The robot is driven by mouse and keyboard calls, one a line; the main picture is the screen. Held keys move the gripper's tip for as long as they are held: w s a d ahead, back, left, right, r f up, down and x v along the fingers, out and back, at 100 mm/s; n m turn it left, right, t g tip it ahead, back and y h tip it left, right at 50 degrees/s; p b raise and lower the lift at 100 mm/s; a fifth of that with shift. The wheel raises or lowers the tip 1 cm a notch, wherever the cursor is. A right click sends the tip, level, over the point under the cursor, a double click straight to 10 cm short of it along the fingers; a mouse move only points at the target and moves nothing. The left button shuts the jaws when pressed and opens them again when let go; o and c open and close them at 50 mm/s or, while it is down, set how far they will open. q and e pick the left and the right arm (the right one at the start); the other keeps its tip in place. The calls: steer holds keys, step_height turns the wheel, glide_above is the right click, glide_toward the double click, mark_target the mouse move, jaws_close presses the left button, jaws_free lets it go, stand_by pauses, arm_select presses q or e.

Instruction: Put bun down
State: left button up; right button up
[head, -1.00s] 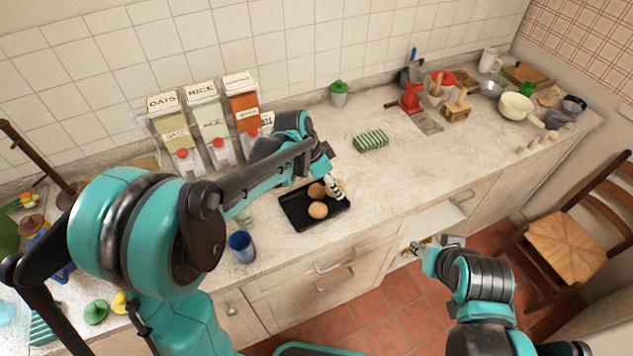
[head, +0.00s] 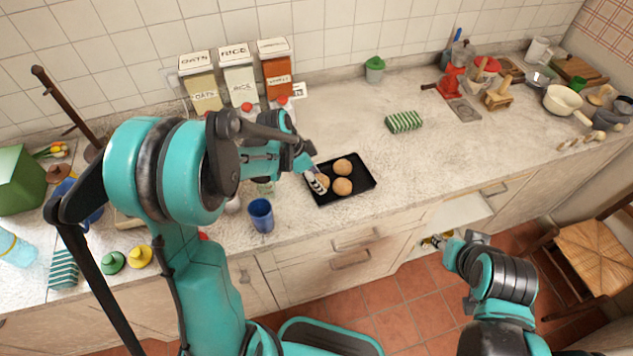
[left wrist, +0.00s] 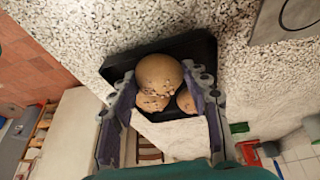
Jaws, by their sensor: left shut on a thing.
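A black tray (head: 362,187) lies on the counter. Two round brown buns, a far one (head: 343,167) and a near one (head: 342,186), lie in it. My left gripper (head: 318,182) is at the tray's left side, shut on a third bun (head: 324,181), mostly hidden by the fingers. In the left wrist view the held bun (left wrist: 159,80) sits between the two fingers, over the tray (left wrist: 204,48), with the other buns partly hidden behind it. I cannot tell whether it touches the tray. My right gripper (head: 440,243) is away from the counter, low in front of the cabinets; its jaws are unclear.
A blue cup (head: 261,214) stands left of the tray near the front edge. Food dispensers (head: 240,75) stand at the wall. The counter right of the tray is clear.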

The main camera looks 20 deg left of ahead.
arm_select(q)
steer(key=shift+f, duration=0.5)
steer(key=shift+f, duration=0.15)
steer(key=o, duration=1.1)
steer(key=shift+o, duration=0.2)
